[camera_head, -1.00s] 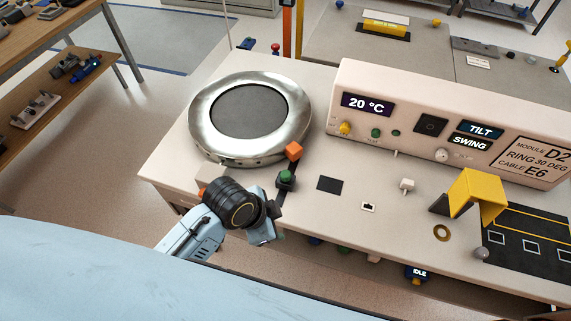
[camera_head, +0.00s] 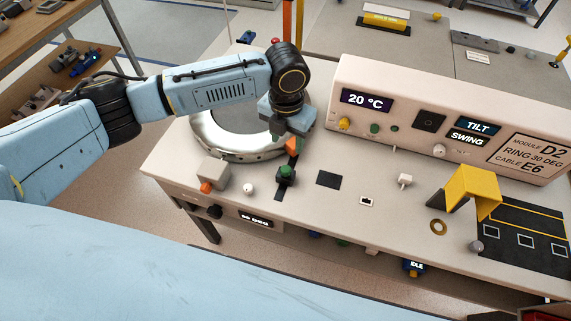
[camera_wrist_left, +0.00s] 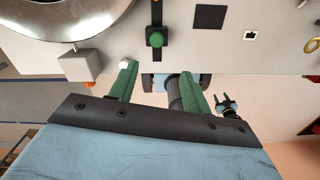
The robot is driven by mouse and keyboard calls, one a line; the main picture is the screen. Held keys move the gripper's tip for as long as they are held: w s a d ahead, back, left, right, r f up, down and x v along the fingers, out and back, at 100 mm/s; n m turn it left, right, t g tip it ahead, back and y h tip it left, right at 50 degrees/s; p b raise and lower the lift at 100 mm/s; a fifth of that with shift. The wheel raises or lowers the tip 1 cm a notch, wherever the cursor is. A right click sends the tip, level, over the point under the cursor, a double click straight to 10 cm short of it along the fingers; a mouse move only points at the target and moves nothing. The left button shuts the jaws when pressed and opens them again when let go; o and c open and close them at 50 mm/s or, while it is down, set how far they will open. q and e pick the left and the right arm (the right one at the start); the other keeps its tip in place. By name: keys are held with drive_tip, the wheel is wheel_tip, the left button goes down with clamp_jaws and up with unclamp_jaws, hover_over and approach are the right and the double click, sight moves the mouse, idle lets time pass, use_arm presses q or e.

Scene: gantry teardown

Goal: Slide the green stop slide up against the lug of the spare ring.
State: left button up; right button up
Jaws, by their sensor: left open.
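The green stop slide (camera_head: 286,173) sits on a dark strip on the bench, just in front of the spare ring; it also shows in the left wrist view (camera_wrist_left: 156,39). The orange lug (camera_head: 293,145) is at the ring's front right edge, with a gap to the slide. My left gripper (camera_head: 288,135) is over the lug area, its green fingers (camera_wrist_left: 158,75) apart and empty.
A grey block with an orange end (camera_head: 213,173) and a white knob (camera_head: 248,188) stand left of the slide. A control panel (camera_head: 450,115) stands behind, right of the ring. A black square (camera_head: 329,180) lies right of the slide, with bare bench around it.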

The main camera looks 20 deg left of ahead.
sight(285, 169)
use_arm(q)
drive_tip(key=f, duration=1.3)
drive_tip(key=shift+w+a, duration=0.2)
drive_tip(key=shift+a, duration=0.05)
clamp_jaws()
